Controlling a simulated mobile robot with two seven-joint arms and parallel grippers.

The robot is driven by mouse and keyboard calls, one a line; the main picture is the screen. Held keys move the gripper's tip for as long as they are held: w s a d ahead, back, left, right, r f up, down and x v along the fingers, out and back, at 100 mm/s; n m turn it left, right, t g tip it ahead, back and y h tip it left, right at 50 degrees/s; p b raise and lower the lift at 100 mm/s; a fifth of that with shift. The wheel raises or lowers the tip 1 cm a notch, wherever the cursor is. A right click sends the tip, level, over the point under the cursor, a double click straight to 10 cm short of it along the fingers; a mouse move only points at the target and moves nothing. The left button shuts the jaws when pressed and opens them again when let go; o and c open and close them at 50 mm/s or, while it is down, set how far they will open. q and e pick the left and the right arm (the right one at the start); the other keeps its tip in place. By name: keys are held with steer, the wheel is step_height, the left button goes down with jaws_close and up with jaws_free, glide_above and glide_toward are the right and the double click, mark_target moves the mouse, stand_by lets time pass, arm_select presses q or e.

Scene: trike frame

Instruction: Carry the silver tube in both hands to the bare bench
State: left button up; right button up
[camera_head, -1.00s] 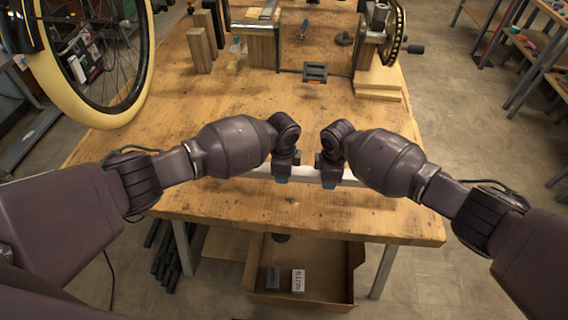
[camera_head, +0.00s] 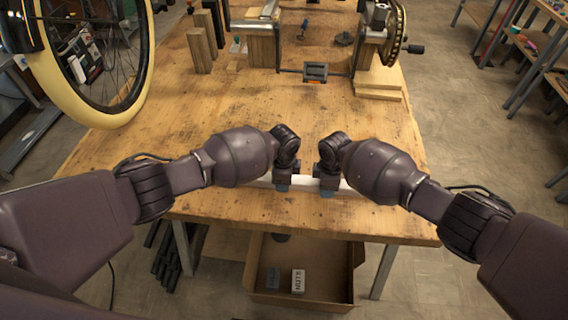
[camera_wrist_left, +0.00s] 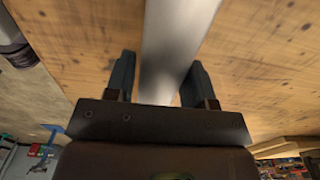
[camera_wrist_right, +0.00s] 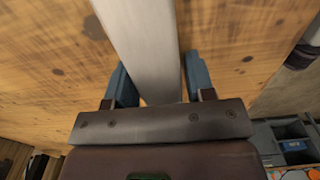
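The silver tube (camera_head: 308,184) runs left to right over the near part of the wooden bench. My left gripper (camera_head: 283,187) and right gripper (camera_head: 328,190) hold it close together near its middle, fingers pointing down. In the left wrist view the tube (camera_wrist_left: 172,45) passes between the two fingers of my left gripper (camera_wrist_left: 158,80). In the right wrist view the tube (camera_wrist_right: 148,45) likewise lies between the fingers of my right gripper (camera_wrist_right: 160,85).
The wooden bench (camera_head: 225,110) carries wood blocks (camera_head: 200,50), a small dark block (camera_head: 315,72) and a golden disc (camera_head: 393,35) at the back. A yellow-tyred wheel (camera_head: 60,88) stands at left. An open box (camera_head: 300,302) is below the front edge.

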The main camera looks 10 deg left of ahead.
arm_select(q)
steer(key=shift+o, duration=1.3)
arm_select(e)
steer(key=shift+o, duration=1.2)
steer(key=shift+d, duration=0.1)
steer(key=shift+r, duration=0.4)
arm_select(q)
step_height(320, 180, up, 12)
arm_select(e)
step_height(320, 180, up, 11)
steer(key=shift+r, duration=0.15)
